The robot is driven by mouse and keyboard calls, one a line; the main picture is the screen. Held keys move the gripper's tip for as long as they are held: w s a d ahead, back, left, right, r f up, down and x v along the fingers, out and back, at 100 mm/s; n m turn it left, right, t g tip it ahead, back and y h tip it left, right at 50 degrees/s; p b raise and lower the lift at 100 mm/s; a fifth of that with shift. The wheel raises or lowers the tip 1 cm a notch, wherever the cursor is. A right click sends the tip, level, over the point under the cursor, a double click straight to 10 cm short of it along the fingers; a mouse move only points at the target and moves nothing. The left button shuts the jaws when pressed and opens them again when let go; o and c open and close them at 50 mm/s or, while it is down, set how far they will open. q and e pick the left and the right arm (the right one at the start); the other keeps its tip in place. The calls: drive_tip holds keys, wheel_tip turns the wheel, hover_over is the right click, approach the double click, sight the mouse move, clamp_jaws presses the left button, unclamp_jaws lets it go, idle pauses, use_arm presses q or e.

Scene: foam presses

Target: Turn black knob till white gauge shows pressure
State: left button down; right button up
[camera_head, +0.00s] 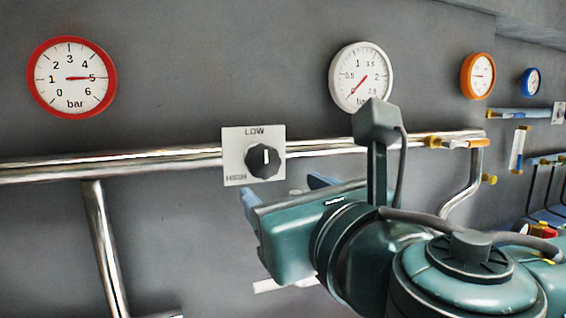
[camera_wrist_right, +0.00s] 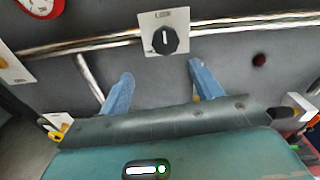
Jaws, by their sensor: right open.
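The black knob (camera_head: 265,163) sits on a white plate (camera_head: 236,163) marked LOW at the top and HIGH at the lower left. Its white mark points up, towards LOW. The white gauge (camera_head: 361,77) hangs above and to the right; its needle points lower left, near 0. My right gripper (camera_head: 285,196) is open and empty, just below the plate and apart from the knob. In the right wrist view the knob (camera_wrist_right: 163,40) lies beyond and between the two blue fingers (camera_wrist_right: 161,70). My left gripper is not in view.
A chrome pipe (camera_head: 110,164) runs along the grey wall behind the plate. A red gauge (camera_head: 71,78) at the left reads about 5. An orange gauge (camera_head: 478,76) and a blue gauge (camera_head: 531,82) hang at the right. The wall left of my gripper is fairly clear.

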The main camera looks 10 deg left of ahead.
sight(266, 165)
drive_tip(key=shift+n+t, duration=0.3)
drive_tip(key=shift+n, duration=0.1)
drive_tip(key=p+x, duration=0.1)
drive_tip(key=x, duration=0.6)
drive_tip(key=p+x, duration=0.1)
drive_tip(key=x, duration=0.3)
drive_tip(key=shift+w+d+r+p, duration=0.25)
drive_tip(key=shift+w+r+p, duration=0.05)
drive_tip(key=shift+w+r, duration=0.1)
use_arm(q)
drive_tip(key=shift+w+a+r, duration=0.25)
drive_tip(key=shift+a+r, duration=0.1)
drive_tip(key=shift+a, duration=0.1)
use_arm(e)
drive_tip(key=shift+x, duration=0.8)
drive_tip(key=shift+f, duration=0.2)
drive_tip(key=shift+c, duration=0.2)
drive_tip(key=c, duration=1)
drive_tip(key=shift+o, duration=0.2)
